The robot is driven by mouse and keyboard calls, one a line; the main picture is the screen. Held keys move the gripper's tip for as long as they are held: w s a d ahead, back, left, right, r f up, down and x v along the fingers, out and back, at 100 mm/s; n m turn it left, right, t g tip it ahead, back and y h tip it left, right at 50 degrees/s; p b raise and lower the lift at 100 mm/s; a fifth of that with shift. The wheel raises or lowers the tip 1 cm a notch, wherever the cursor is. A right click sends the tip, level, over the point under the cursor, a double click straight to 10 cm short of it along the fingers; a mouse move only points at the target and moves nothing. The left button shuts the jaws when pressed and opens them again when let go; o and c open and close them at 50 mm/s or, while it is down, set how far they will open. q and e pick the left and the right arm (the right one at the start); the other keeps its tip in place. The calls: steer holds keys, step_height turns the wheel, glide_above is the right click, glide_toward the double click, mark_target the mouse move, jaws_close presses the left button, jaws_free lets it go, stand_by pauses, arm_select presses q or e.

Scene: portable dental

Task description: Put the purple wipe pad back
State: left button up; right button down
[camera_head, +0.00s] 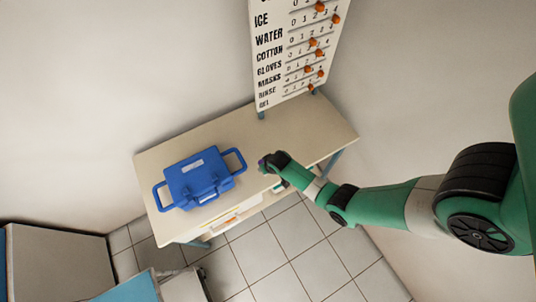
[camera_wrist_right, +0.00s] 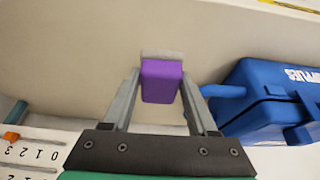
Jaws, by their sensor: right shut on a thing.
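The purple wipe pad (camera_wrist_right: 161,82) is between the fingers of my right gripper (camera_wrist_right: 161,85) in the right wrist view. Both fingers close on its sides. In the head view my right gripper (camera_head: 264,164) is over the table, to the right of the blue case, and only a small bit of purple shows at its tip. I cannot tell whether the pad touches the tabletop. A pale grey patch shows just beyond the pad in the wrist view. My left gripper is not in view.
A closed blue case (camera_head: 199,179) with side handles stands on the beige table (camera_head: 300,137). A white board (camera_head: 297,50) with labelled rows and orange sliders stands at the table's back edge. Bare tabletop lies behind and right of the case. Grey cabinets (camera_head: 55,262) stand lower left.

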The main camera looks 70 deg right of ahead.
steer(key=shift+d+f+b, duration=0.25)
steer(key=shift+d+f, duration=0.1)
steer(key=shift+f, duration=0.2)
steer(key=shift+d+f+b, duration=0.2)
steer(key=shift+d+f, duration=0.1)
steer(key=shift+f, duration=0.25)
steer(key=shift+d+f, duration=0.1)
steer(key=shift+d, duration=0.15)
steer(key=f+b, duration=0.1)
steer(key=f, duration=0.1)
steer(key=d+f+b, duration=0.1)
steer(key=f+b, duration=0.1)
steer(key=shift+w, duration=0.1)
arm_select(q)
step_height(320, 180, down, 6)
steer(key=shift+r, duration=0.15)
arm_select(e)
steer(key=shift+a+r, duration=0.1)
steer(key=shift+r, duration=0.05)
steer(key=shift+c, duration=0.9)
jaws_free()
